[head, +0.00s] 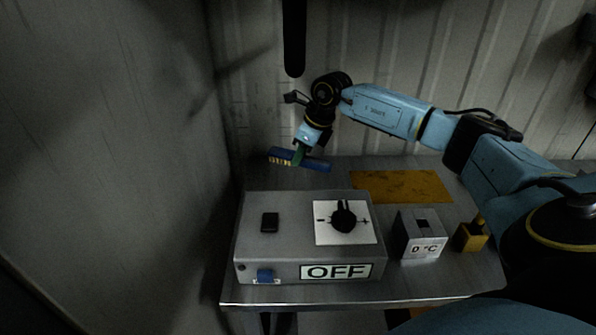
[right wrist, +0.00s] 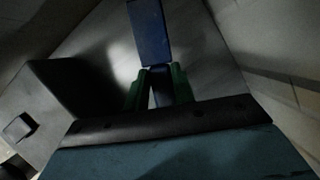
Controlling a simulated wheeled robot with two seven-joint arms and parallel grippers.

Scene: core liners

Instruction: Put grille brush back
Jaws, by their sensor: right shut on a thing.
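The grille brush (head: 318,164) is a blue bar with pale bristles showing at its left end. My right gripper (head: 299,157) has green fingers and is shut on the brush near its middle. It holds the brush at the back left of the table, behind the grey box; I cannot tell whether the brush touches the table. In the right wrist view the blue brush (right wrist: 149,35) sticks out beyond the green fingers (right wrist: 160,85), and its near part shows between them. My left gripper is not in view.
A grey box (head: 253,245) labelled OFF has a black knob (head: 343,216) on a white plate. A small slotted 0 °C box (head: 405,248) and a yellow block (head: 470,238) stand right of it. A yellow mat (head: 403,186) lies behind them. Walls close the left and back.

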